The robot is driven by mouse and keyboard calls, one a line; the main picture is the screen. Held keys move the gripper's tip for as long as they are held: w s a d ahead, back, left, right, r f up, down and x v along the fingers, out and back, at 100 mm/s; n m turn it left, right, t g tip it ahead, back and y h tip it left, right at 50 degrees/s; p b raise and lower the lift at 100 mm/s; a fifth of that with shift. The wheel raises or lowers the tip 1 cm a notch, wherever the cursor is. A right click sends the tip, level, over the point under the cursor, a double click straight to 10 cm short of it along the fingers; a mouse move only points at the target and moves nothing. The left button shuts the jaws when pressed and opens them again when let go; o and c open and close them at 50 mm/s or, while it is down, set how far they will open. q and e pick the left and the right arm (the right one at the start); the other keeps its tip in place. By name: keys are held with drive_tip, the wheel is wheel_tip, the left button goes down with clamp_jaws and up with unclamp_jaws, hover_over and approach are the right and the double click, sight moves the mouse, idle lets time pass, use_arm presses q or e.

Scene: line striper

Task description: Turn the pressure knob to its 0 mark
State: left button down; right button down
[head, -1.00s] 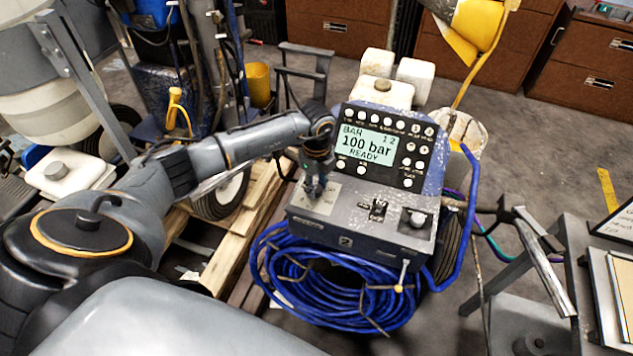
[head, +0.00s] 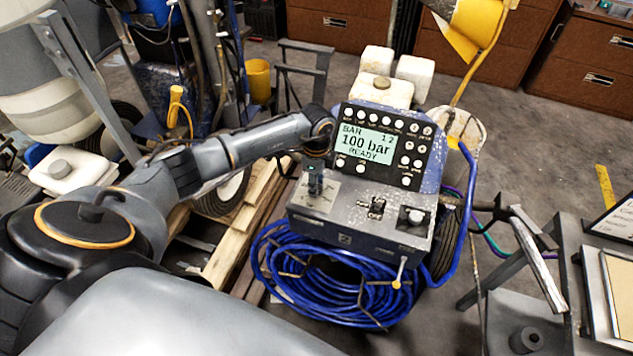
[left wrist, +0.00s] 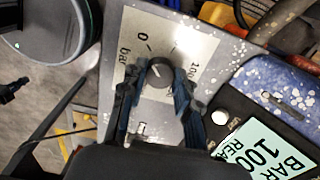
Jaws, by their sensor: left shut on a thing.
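The pressure knob (left wrist: 160,73) is a dark round knob on a pale scale plate (left wrist: 190,42) marked 0, 100 and bar. My left gripper (left wrist: 156,84) is shut on the knob, one finger on each side, in the left wrist view. In the head view my left gripper (head: 316,183) points down at the plate on the left of the machine's control box (head: 345,228) and hides the knob. The display (head: 366,145) reads 100 bar, READY. I cannot clearly tell where the knob's pointer stands. My right gripper is not in view.
A coiled blue hose (head: 330,300) hangs below the box. A wooden pallet (head: 235,250) is at left, and a grey bench (head: 590,290) stands at right.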

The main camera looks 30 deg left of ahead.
use_arm(q)
drive_tip(key=c, duration=1)
unclamp_jaws()
drive_tip(key=shift+r, duration=0.1)
wheel_tip(320, 180, up, 12)
drive_tip(key=shift+f, duration=0.1)
